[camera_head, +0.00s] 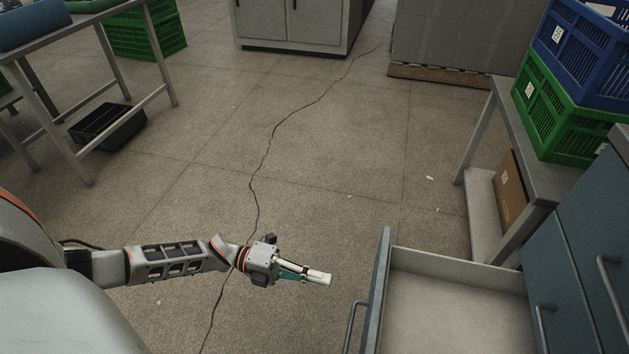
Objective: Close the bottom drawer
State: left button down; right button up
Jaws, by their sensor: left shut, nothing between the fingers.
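An open drawer (463,254) juts out to the left from the blue-grey cabinet (590,245) at the lower right. Its inside looks empty, and its lower part is cut off by the picture's bottom edge. The drawer's front panel (378,290) faces left and carries a bar handle (352,325). My left gripper (318,277) is shut and empty. It points right, a short way left of the drawer front and apart from it. My right gripper is not in view.
A side table (535,178) with green (560,115) and blue crates (588,50) stands beyond the drawer. Another table (50,38) stands at the upper left, with a black bin (108,126) below. The middle floor is clear.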

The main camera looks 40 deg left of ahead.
pick_arm(q)
send_over(357, 302)
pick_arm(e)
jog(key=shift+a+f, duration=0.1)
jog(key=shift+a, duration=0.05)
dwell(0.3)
